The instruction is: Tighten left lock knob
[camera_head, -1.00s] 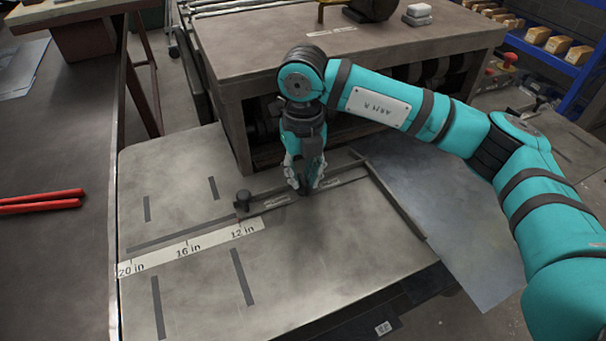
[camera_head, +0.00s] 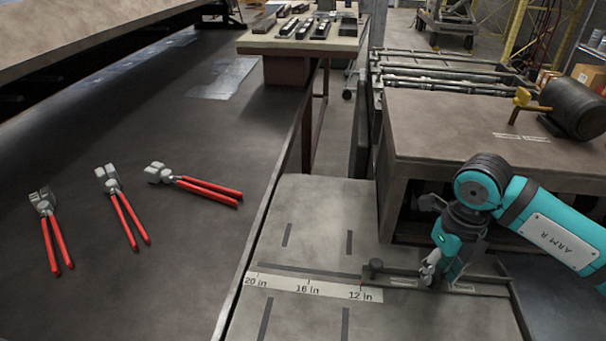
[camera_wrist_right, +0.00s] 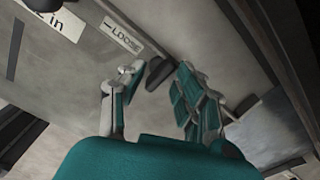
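The left lock knob (camera_head: 375,268) is a dark, upright knob at the left end of the flat bar (camera_head: 497,286), near the 12 in mark. It partly shows at the top edge of the right wrist view (camera_wrist_right: 42,4). My right gripper (camera_head: 430,280) points down over the bar, to the right of that knob. In the right wrist view its fingers (camera_wrist_right: 160,80) are apart, with another dark knob (camera_wrist_right: 158,72) between or just beyond the tips. I cannot tell if they touch it. A "LOOSE" label (camera_wrist_right: 122,36) lies beside it. My left gripper is not in view.
Several red-handled hand tools (camera_head: 125,215) lie on the dark bench (camera_head: 190,130) at left. The scale strip (camera_head: 308,289) runs left from the bar on the grey table (camera_head: 320,215). A brown-topped machine (camera_head: 460,125) stands close behind my right arm.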

